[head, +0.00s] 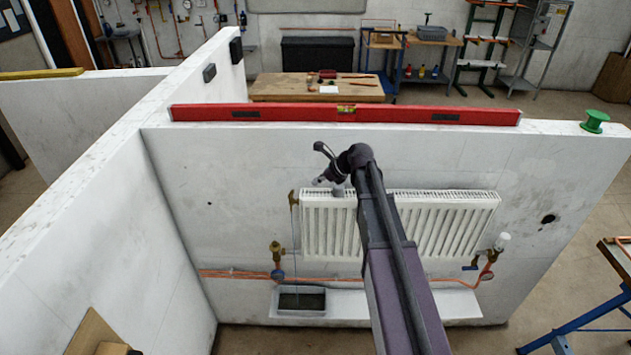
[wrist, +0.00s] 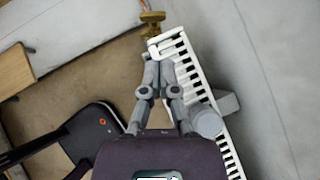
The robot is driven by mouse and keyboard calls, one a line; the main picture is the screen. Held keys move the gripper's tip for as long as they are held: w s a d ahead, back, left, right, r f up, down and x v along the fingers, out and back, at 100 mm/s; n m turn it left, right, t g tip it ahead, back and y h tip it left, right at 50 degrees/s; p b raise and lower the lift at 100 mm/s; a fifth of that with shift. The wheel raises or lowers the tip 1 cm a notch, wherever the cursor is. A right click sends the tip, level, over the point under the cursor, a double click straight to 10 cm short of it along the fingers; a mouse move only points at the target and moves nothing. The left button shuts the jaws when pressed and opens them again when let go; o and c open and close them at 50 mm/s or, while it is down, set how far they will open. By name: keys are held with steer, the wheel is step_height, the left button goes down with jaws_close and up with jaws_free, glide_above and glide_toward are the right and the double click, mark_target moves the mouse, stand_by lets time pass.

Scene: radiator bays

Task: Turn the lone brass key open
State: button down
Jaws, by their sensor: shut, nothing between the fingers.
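A small brass key (head: 293,199) sits at the upper left end of the white radiator (head: 440,222), with a thin line hanging below it. In the wrist view the brass piece (wrist: 152,17) shows at the top, just beyond the radiator's end. My gripper (head: 323,181) is above the radiator's top edge, right of the key and apart from it. In the wrist view my gripper's fingers (wrist: 160,52) are together and empty, pointing toward the brass piece. The key's exact turn angle is too small to tell.
A grey tray (head: 299,301) stands on a white ledge below the radiator's left end. A brass valve (head: 276,250) and copper pipes run beneath. A red level (head: 345,114) and green spool (head: 595,121) lie on the wall top. A side wall (head: 95,220) closes the left.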

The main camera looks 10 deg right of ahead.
steer(key=c, duration=1.1)
jaws_free()
steer(key=shift+o, duration=0.2)
steer(key=s+d+f+n+g+h+b, duration=0.1)
steer(key=s+f+n+g+h+b, duration=0.1)
steer(key=s+f+n+b, duration=0.5)
steer(key=s+d+f+n+g+h+b, duration=0.1)
steer(key=s+f+n+g+h+b, duration=0.2)
steer(key=s+f+n, duration=0.9)
steer(key=shift+s+d+f+n+h+b, duration=0.2)
steer(key=shift+s+n+h+b, duration=1.1)
steer(key=shift+s+n+b, duration=1.9)
steer(key=shift+s+m+p, duration=0.4)
steer(key=shift+s+p, duration=0.35)
steer(key=shift+p, duration=0.45)
